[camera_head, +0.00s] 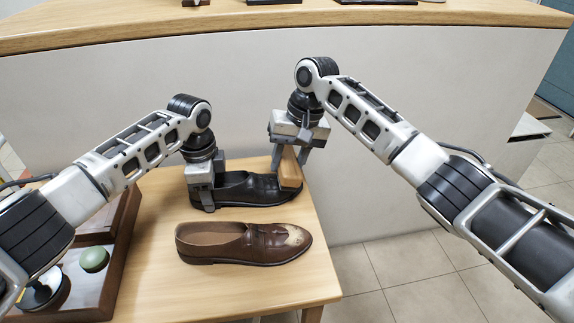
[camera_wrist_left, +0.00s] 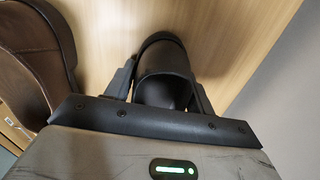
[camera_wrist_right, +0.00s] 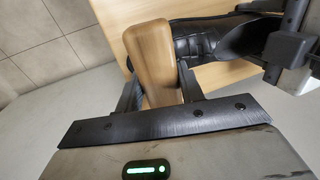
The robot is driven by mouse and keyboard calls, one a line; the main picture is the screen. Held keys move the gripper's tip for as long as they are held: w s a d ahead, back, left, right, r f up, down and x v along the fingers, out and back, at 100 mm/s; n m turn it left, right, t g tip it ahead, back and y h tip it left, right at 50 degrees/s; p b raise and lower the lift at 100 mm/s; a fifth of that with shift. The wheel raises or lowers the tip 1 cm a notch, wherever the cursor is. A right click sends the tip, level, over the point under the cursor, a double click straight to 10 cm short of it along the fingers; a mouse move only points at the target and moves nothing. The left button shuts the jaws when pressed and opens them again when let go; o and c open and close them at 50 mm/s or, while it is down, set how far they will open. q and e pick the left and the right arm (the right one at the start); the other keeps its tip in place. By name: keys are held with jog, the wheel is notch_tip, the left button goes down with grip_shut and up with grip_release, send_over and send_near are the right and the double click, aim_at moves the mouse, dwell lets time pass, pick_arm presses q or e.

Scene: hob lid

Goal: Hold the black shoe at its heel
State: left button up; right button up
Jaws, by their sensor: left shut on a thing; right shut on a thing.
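The black shoe (camera_head: 251,189) lies on the wooden table, heel to the left and toe to the right. My left gripper (camera_head: 207,199) is shut on its heel; in the left wrist view the fingers stand on both sides of the black shoe's heel (camera_wrist_left: 165,57). My right gripper (camera_head: 291,160) is shut on a wooden block-like piece, perhaps a brush (camera_head: 289,172), held at the toe of the black shoe. In the right wrist view this wooden piece (camera_wrist_right: 154,60) lies beside the shoe's front (camera_wrist_right: 192,42); whether they touch is unclear.
A brown shoe (camera_head: 243,243) with a pale patch on its toe lies in front of the black one. A dark wooden box (camera_head: 84,277) with a green round knob-like thing (camera_head: 94,259) stands at the table's left. A pale partition (camera_head: 390,150) rises behind the table.

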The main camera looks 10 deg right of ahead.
jog(key=shift+v, duration=2.75)
pick_arm(q)
jog(key=o, duration=1)
jog(key=shift+c, duration=0.2)
